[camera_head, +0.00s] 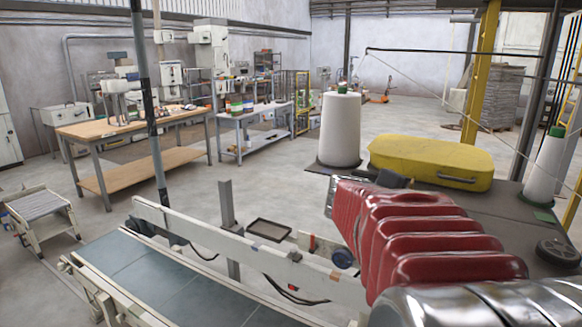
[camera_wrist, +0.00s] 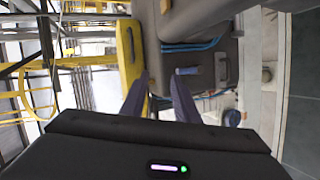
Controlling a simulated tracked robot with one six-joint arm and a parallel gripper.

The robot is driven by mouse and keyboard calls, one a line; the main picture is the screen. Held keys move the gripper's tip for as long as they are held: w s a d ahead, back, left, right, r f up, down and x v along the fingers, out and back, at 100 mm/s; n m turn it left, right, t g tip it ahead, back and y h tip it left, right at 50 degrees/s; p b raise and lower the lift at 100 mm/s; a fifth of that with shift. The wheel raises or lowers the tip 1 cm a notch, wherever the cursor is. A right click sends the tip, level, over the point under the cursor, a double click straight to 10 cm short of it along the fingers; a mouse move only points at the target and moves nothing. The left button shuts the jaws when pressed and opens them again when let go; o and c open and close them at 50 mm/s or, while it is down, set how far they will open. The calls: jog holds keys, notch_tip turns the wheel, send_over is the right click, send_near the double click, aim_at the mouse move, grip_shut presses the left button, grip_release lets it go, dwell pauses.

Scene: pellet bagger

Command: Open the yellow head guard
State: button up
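The yellow head guard (camera_head: 420,158) is a rounded yellow cover lying on a dark machine top at the right of the head view. A dark handle (camera_head: 457,179) is on its near side. The guard looks closed. In the wrist view a yellow body (camera_wrist: 126,70), which looks like the guard, stands left of centre beside a dark grey housing. My gripper (camera_wrist: 160,82) has its two dark fingers apart with nothing held between them. The fingers appear short of the guard, but the exact gap cannot be told. In the head view my red-sleeved arm hides most of the gripper.
A white thread cone (camera_head: 340,132) stands left of the guard, another (camera_head: 546,172) to its right. A yellow post (camera_head: 480,75) rises behind. A conveyor (camera_head: 175,285) with a white side rail runs along the front left. Open floor lies beyond, near a wooden workbench (camera_head: 135,128).

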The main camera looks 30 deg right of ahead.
aim_at(456, 180)
jog(key=d+r+n+h, duration=0.1)
jog(key=d+r+h, duration=0.1)
jog(key=d, duration=0.7)
jog(key=shift+s+d+r+n, duration=0.2)
jog(key=shift+s+d+n, duration=0.1)
jog(key=shift+s, duration=0.1)
jog(key=x, duration=1.3)
jog(key=shift+s+d, duration=0.2)
jog(key=shift+d, duration=0.25)
grip_shut()
jog(key=shift+a, duration=0.1)
